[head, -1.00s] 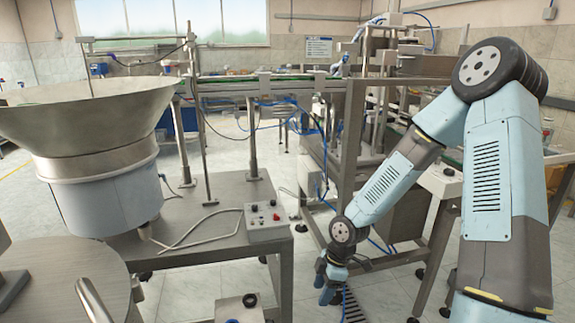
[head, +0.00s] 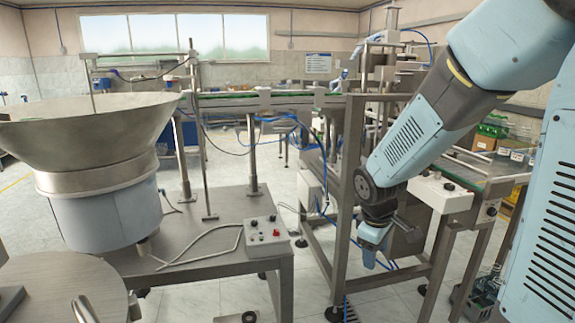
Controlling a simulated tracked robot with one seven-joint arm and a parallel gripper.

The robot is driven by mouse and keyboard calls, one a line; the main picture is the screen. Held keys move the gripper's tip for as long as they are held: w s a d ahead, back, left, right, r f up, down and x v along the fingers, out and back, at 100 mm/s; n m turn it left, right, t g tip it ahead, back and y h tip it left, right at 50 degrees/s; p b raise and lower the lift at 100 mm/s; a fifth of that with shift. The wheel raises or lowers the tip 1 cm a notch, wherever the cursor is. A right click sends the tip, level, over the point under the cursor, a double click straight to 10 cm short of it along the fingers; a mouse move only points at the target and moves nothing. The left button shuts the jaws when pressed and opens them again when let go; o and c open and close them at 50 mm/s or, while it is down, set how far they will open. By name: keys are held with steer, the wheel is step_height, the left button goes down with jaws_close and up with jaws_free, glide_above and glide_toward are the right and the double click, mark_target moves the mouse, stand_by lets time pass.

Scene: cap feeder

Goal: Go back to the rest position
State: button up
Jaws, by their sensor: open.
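My gripper (head: 370,259) hangs at the end of my bent blue-and-grey arm, right of centre in the head view. It is open, and I see nothing between its fingers. It points downward in front of the steel frame of the conveyor machine (head: 349,190), apart from the control box on the left table. Its fingers are small in this view, and part of the wrist is dark against the frame.
A large metal bowl feeder (head: 85,120) stands at the left on a steel table (head: 200,262) with a control box (head: 263,236). A white button box (head: 440,192) and a conveyor (head: 500,183) are at the right. Open floor (head: 220,290) shows at the bottom.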

steer(key=s+d+r+m+t+y, duration=0.1)
steer(key=s+d+r+m+t, duration=0.1)
steer(key=s+r+m, duration=0.7)
steer(key=s+r+t, duration=0.1)
steer(key=s+r, duration=0.5)
steer(key=r, duration=0.2)
steer(key=shift+d+r+m+t+y, duration=0.2)
steer(key=shift+r+m+t+y, duration=0.1)
